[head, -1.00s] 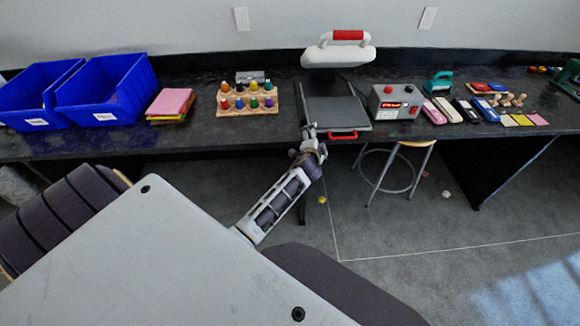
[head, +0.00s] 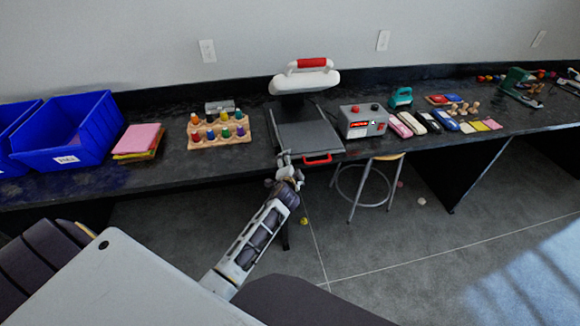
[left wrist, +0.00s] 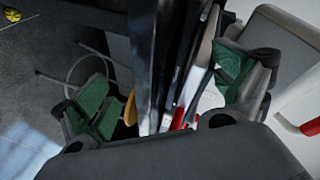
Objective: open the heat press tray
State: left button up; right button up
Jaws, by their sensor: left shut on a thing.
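The heat press has a white upper part (head: 304,80) with a red-topped handle, above a dark grey tray (head: 308,137). A red handle (head: 318,159) sits at the tray's front edge, over the counter's front. My left gripper (head: 286,160) reaches up to the tray's front left corner, just left of most of the red handle. In the left wrist view its green-padded fingers (left wrist: 170,95) stand far apart, on either side of the counter edge and tray. The red handle (left wrist: 183,115) shows between them, near the palm. The exact contact is hidden. My right gripper is not in view.
A control box (head: 363,121) stands right of the press, and a wooden rack of coloured bottles (head: 218,130) stands left. Blue bins (head: 68,125) are farther left. A stool (head: 368,185) stands under the counter. The floor in front is mostly clear.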

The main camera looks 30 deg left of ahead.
pick_arm(q)
jog(key=shift+s+d+f+p, duration=0.1)
jog(key=shift+s+d+p, duration=0.1)
jog(key=shift+s+d, duration=0.45)
jog(key=shift+s+d+f+p, duration=0.1)
jog(key=shift+s+d+p, duration=0.25)
jog(key=shift+s, duration=0.5)
jog(key=shift+s+d+f+p, duration=0.1)
jog(key=shift+s+d, duration=0.5)
jog(key=shift+s, duration=0.15)
jog(key=shift+c, duration=0.9)
jog(key=shift+s+d+r, duration=0.3)
jog(key=shift+s+d, duration=0.55)
jog(key=shift+s, duration=0.05)
jog(key=shift+c, duration=1.3)
jog(key=shift+d, duration=0.1)
jog(key=c, duration=0.5)
jog(key=shift+s+d+r, duration=0.1)
jog(key=shift+d+r, duration=0.05)
jog(key=shift+c, duration=0.4)
jog(key=shift+s+d+r+p, duration=0.15)
jog(key=shift+s+d+r, duration=0.15)
jog(key=shift+s+d, duration=0.3)
jog(key=shift+s+d+r+p, duration=0.25)
jog(key=shift+s+d, duration=0.2)
jog(key=shift+s, duration=0.4)
jog(key=shift+s+d+r+p, duration=0.1)
jog(key=shift+s+d+r, duration=0.2)
jog(key=shift+s+d, duration=0.3)
jog(key=shift+a, duration=0.15)
